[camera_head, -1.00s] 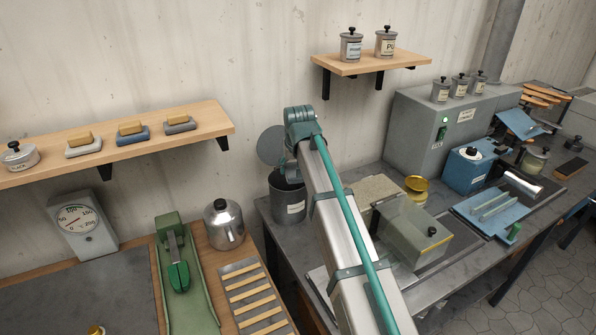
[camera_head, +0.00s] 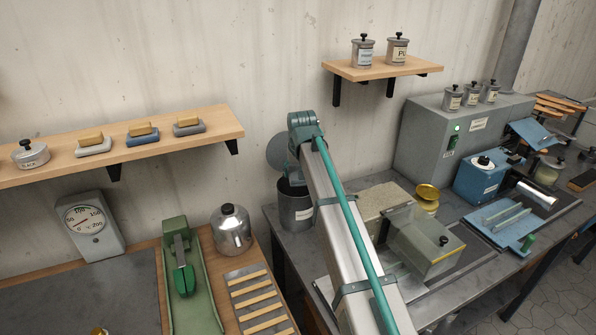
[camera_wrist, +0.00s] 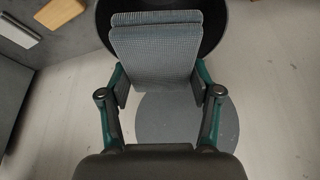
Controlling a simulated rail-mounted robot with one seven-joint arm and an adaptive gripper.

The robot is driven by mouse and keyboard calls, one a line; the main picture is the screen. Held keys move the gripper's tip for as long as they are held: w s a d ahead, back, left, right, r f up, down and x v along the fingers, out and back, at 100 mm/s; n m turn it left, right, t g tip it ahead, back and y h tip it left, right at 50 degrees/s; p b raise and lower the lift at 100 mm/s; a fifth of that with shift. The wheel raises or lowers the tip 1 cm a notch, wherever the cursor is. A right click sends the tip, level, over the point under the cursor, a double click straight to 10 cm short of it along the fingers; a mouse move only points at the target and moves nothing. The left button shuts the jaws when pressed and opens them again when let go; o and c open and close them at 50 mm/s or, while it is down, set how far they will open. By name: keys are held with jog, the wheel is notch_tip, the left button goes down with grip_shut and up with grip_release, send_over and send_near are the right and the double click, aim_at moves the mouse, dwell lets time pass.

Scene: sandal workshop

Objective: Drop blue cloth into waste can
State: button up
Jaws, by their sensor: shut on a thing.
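My gripper (camera_wrist: 157,84) is shut on the blue cloth (camera_wrist: 154,54), a folded grey-blue checked piece between its fingers in the wrist view. The waste can (camera_head: 296,214) is a dark grey can on the bench in the head view, with its round lid (camera_head: 281,153) standing open behind it. In the wrist view the can's dark round mouth (camera_wrist: 212,30) lies beyond the cloth, which overlaps it in the picture. The lid also shows there as a grey disc (camera_wrist: 190,125). In the head view my arm hides the cloth and gripper fingers and partly covers the can.
A wall shelf (camera_head: 210,140) with brushes and a tin is at the left. A small shelf (camera_head: 375,70) with two jars is above right. A metal canister (camera_head: 231,232) stands left of the can. A grey box (camera_head: 425,241) and a tan slab (camera_head: 383,199) lie right of my arm.

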jog(key=o, duration=1.1)
jog(key=v, duration=1.2)
